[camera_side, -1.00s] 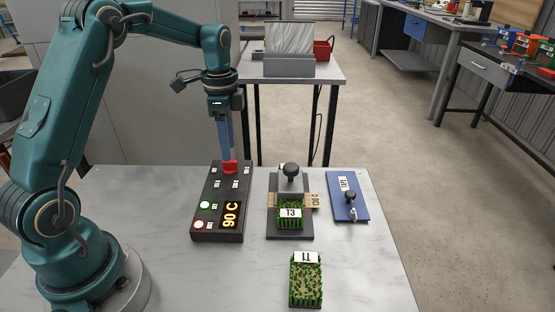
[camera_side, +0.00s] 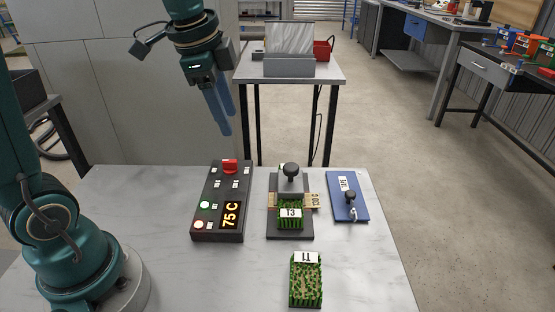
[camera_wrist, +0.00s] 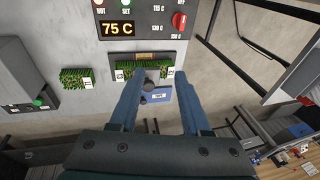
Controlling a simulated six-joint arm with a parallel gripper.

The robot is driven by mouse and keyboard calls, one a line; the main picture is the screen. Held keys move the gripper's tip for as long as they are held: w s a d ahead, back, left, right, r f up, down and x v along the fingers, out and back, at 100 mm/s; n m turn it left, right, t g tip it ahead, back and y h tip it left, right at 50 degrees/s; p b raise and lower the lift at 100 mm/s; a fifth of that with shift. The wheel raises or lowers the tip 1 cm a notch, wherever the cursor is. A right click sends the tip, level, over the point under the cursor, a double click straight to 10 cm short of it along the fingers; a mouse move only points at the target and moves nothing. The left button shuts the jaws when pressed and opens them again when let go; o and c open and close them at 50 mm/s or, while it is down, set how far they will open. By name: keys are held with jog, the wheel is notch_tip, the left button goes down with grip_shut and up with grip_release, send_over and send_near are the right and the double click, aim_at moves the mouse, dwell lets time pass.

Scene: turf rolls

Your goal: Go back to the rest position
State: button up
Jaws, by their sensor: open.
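My gripper (camera_side: 218,112) is open and empty, raised above the far end of the black control box in the side view. Its two blue fingers (camera_wrist: 160,98) are spread apart in the wrist view. The control box (camera_side: 207,222) has a red knob (camera_side: 230,166) at its far end, and its display (camera_side: 231,214) reads 75 C. The knob also shows in the wrist view (camera_wrist: 179,21). Turf roll T3 (camera_side: 290,219) sits on the dark press plate (camera_side: 290,236), below a black round handle (camera_side: 291,170). Turf roll T1 (camera_side: 306,285) lies on the table near the front.
A blue plate (camera_side: 357,207) with a small black-knobbed tool lies right of the press. The marble table (camera_side: 160,265) is clear left of the control box. A second table (camera_side: 331,74) with a grey machine stands behind. The air around my gripper is free.

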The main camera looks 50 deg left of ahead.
jog(key=s+d+f+n+t, duration=0.1)
jog(key=s+d+n, duration=0.1)
jog(key=s+n, duration=0.2)
jog(key=s+d+f+n+t, duration=0.1)
jog(key=s+d+f+n, duration=0.1)
jog(key=s+n, duration=0.3)
jog(key=shift+s+d+f+h, duration=0.3)
jog(key=shift+s+d, duration=0.45)
jog(key=shift+s, duration=0.95)
